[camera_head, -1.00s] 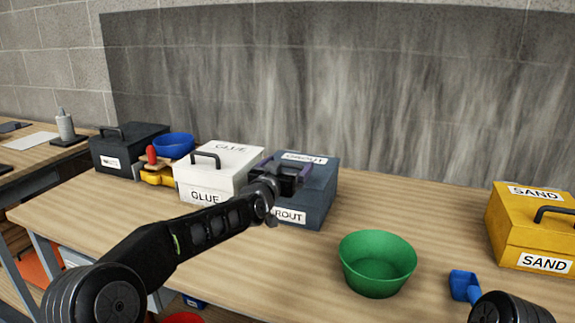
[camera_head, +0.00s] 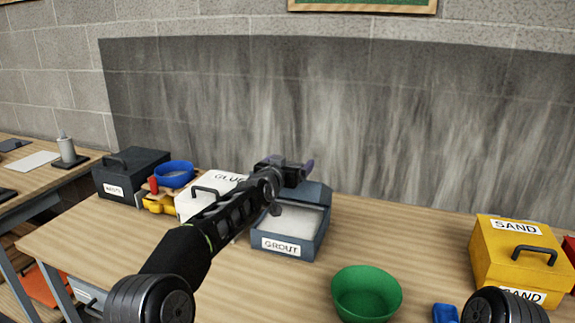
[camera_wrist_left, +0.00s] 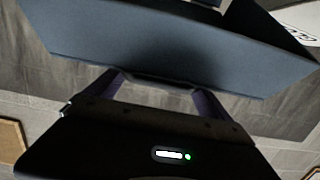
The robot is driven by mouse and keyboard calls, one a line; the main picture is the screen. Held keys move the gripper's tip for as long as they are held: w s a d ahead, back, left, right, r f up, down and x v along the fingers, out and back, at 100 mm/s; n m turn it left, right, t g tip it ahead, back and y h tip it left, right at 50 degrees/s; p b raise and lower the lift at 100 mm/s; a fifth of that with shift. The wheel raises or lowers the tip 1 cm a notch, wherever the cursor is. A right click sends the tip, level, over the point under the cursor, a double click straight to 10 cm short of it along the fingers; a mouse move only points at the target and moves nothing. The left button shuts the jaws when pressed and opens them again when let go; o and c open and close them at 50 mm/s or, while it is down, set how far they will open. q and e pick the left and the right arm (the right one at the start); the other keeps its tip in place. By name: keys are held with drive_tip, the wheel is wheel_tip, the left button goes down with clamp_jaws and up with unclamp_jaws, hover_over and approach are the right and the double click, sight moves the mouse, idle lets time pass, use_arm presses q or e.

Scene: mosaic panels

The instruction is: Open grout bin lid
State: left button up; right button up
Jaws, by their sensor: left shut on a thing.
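The blue-grey grout bin (camera_head: 290,246) stands on the table with its GROUT label facing front. Its lid (camera_head: 316,193) is raised and tilted up at the back, and pale fill shows inside the bin. My left gripper (camera_head: 296,170) is above the bin at the lid's upper side, shut on the lid handle, which is mostly hidden by the fingers. In the left wrist view the lid (camera_wrist_left: 165,45) spans the top of the picture, just beyond my fingers (camera_wrist_left: 158,88). My right gripper is out of view.
A white glue box (camera_head: 195,207) stands close left of the grout bin, partly behind my left arm. A green bowl (camera_head: 366,296) is at front right. A yellow sand box (camera_head: 490,258) and a blue scoop (camera_head: 445,314) are further right. The table between is clear.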

use_arm(q)
drive_tip(key=shift+w+d+r, duration=0.15)
drive_tip(key=shift+w+r, duration=0.05)
idle(0.3)
drive_tip(key=o, duration=1.7)
drive_tip(key=shift+f, duration=0.1)
drive_tip(key=shift+o, duration=0.3)
drive_tip(key=shift+w+d, duration=0.1)
drive_tip(key=shift+w, duration=0.05)
